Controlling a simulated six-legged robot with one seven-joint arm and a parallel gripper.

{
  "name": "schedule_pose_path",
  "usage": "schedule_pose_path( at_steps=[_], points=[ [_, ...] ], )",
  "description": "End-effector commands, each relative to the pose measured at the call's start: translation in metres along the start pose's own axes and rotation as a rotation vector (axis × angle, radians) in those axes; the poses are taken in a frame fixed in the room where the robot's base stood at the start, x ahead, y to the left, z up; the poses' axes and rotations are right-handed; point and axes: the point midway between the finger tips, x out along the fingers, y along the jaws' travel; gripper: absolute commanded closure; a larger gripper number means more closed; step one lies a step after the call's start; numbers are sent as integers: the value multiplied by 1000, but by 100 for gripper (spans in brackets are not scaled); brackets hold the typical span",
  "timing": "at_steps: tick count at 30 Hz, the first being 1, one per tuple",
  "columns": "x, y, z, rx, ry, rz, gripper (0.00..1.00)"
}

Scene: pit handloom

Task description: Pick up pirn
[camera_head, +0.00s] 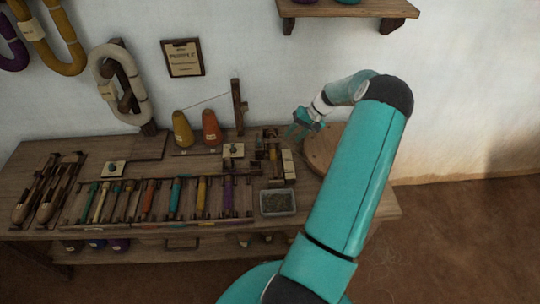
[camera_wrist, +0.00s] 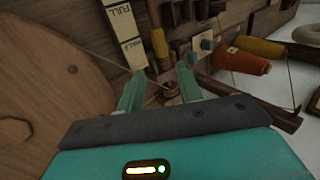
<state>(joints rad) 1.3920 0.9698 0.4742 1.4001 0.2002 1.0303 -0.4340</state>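Several pirns (camera_head: 174,197) wound in different colours lie in a row in a wooden rack on the bench. My gripper (camera_head: 303,122) is up at the bench's back right, away from the rack, beside a small wooden winding device (camera_head: 271,150). In the wrist view my gripper (camera_wrist: 157,82) has its two teal fingers apart. A small round wooden end (camera_wrist: 171,88) shows between or just beyond them; I cannot tell if they touch it. A slim wooden spindle-like piece (camera_wrist: 158,42) stands beyond, perhaps a pirn on the device.
A strip marked FULL (camera_wrist: 125,32) is beside the device. A round wooden board (camera_head: 322,148) is at the right. Yellow (camera_head: 182,130) and orange (camera_head: 211,129) yarn cones stand at the back. A grey tray (camera_head: 278,202) is in front; shuttles (camera_head: 48,190) lie left.

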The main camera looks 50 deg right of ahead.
Motion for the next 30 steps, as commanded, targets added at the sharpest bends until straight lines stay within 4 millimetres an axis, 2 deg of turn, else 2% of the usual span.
schedule_pose_path(
  at_steps=[9,19,27,30],
  points=[
    [59,2,6,-1,-5,-3,64],
    [87,0,4,0,-3,-1,64],
    [126,-2,3,-1,-3,-1,64],
    [129,-2,2,-1,-1,0,64]
  ],
)
